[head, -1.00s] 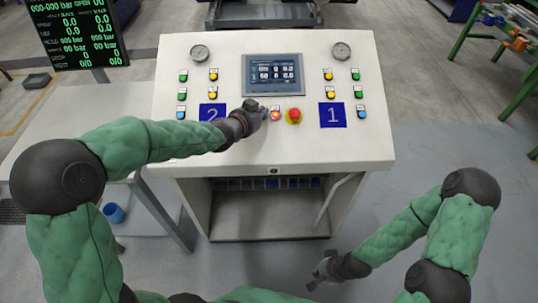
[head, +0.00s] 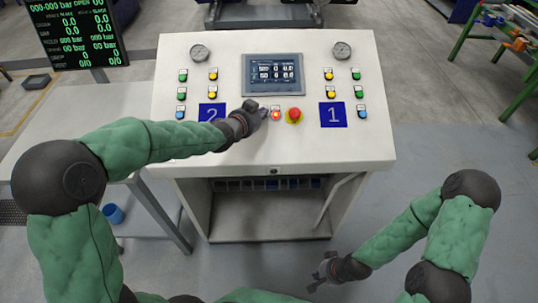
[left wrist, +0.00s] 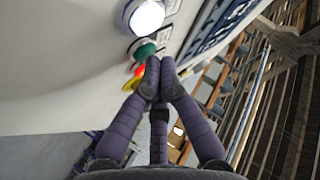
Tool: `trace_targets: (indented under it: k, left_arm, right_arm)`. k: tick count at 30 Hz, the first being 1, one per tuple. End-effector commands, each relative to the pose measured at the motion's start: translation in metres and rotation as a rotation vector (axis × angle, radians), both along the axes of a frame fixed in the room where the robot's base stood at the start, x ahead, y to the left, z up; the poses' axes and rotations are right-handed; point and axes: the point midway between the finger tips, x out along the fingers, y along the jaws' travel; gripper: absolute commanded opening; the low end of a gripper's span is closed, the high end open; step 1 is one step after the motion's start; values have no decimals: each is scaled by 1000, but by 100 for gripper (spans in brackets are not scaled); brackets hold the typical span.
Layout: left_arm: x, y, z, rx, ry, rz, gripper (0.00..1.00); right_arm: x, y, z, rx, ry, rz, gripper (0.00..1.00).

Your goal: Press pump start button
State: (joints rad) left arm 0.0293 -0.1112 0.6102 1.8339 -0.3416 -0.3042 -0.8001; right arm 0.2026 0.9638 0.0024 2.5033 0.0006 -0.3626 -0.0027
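A white sloped control panel (head: 240,152) stands ahead, with several small buttons; no label reading pump start is legible. My left gripper (head: 264,113) is over the panel's middle, just left of a lit red button (head: 276,115) and below the display. In the left wrist view its fingertips (left wrist: 161,68) are together with nothing between them. They are beside a green button (left wrist: 144,49); whether they touch it I cannot tell. A bright white button (left wrist: 147,17) is above it. My right gripper (head: 323,271) hangs low in front of the console, empty, fingers apart.
A red emergency-stop knob (head: 294,115) on a yellow base is close to the right of the lit button. The display (head: 273,74) is above. Blue plates marked 2 (head: 212,112) and 1 (head: 333,115) flank the middle. A grey table (head: 75,121) is at left.

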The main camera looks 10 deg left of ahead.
Motion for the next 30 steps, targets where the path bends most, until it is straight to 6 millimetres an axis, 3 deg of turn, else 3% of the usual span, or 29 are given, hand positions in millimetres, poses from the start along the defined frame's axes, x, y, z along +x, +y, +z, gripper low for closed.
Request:
trace_targets:
  k: [17,30]
  left_arm:
    - [1,0,-3,0,1,1,0]
    - [-6,-2,13,-1,0,0,0]
  right_arm:
    - [0,0,-4,0,0,0,0]
    - [0,0,2,0,0,0,0]
